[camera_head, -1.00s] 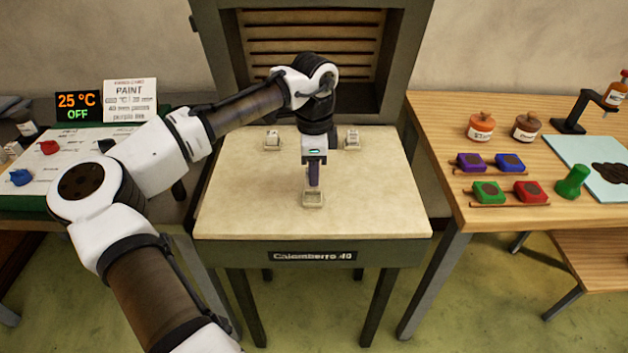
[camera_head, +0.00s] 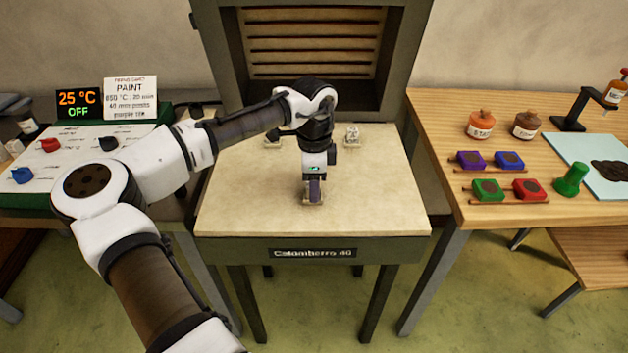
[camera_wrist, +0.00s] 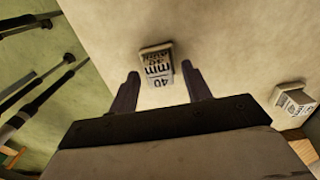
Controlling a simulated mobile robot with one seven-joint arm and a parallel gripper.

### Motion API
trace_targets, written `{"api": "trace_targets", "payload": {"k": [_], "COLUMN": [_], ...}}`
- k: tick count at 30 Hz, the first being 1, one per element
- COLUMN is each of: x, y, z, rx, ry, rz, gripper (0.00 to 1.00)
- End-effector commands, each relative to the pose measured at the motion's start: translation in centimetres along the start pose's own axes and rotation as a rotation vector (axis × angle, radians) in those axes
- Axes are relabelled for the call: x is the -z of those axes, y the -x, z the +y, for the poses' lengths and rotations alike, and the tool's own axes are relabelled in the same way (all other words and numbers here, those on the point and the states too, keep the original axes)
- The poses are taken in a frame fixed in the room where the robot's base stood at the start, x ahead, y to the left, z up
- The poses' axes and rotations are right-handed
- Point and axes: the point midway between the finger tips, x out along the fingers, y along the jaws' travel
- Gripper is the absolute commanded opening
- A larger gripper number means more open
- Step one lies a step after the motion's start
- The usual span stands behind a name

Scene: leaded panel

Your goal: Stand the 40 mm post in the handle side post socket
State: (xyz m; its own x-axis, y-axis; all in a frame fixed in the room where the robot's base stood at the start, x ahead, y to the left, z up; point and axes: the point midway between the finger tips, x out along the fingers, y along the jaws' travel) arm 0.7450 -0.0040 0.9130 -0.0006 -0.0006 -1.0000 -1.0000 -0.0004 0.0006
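A pale block marked "40 mm" (camera_wrist: 157,62) is in the wrist view, between and just beyond my fingertips. It matches the pale piece (camera_head: 306,200) at the front middle of the plate in the head view, largely hidden by my gripper. I cannot tell post from socket there. My gripper (camera_head: 315,195) is low over it. In the wrist view my gripper (camera_wrist: 162,88) has its two dark fingers apart, with gaps beside the block and no clear contact.
The pale plate (camera_head: 250,205) lies before the open kiln (camera_head: 315,60). A control panel (camera_head: 60,170) is at left. A wooden table (camera_head: 440,130) at right holds jars, coloured blocks and a green piece (camera_head: 571,180).

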Motion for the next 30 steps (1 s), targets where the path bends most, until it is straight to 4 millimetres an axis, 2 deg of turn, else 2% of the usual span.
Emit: {"api": "trace_targets", "payload": {"k": [7, 11, 24, 30], "x": [0.0, 0.0, 0.0, 0.1], "y": [0.1, 1.0, 9.9, 12.0], "z": [0.0, -0.1, -0.1, 0.0], "rx": [0.0, 0.002, 0.001, 0.0], "ry": [0.0, 0.0, 0.0, -0.001], "rz": [-0.001, 0.001, 0.001, 0.001], "gripper": [0.48, 0.48, 0.48, 0.48]}}
